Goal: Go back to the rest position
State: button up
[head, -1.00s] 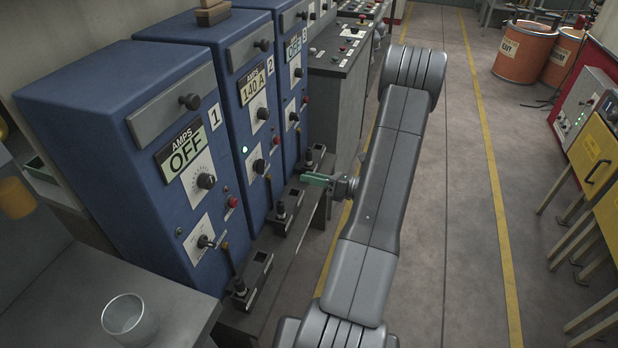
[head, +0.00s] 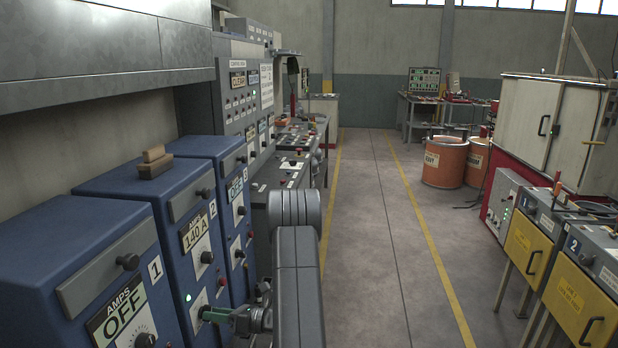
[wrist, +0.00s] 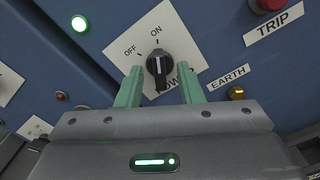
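My gripper (wrist: 159,80) is open, with its two green fingers on either side of the black power knob (wrist: 158,66) on a blue cabinet. Gaps show between the knob and both fingers. The knob's white mark points up towards ON, and a green lamp (wrist: 79,23) is lit above left. In the head view my gripper (head: 212,315) is at the lower front of blue cabinet 2 (head: 140,193), whose display (head: 198,232) reads 140 A. My arm reaches in from the right of the cabinets. The knob's depth between the fingers is hard to judge.
Blue cabinet 1 (head: 50,240) and cabinet 3 (head: 205,150) flank cabinet 2, both displays reading OFF. A grey control console (head: 290,172) stands beyond. The aisle floor (head: 375,230) on the right is clear, with orange drums (head: 444,162) and yellow-fronted units (head: 525,245) along its far side.

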jog(key=shift+a, duration=0.45)
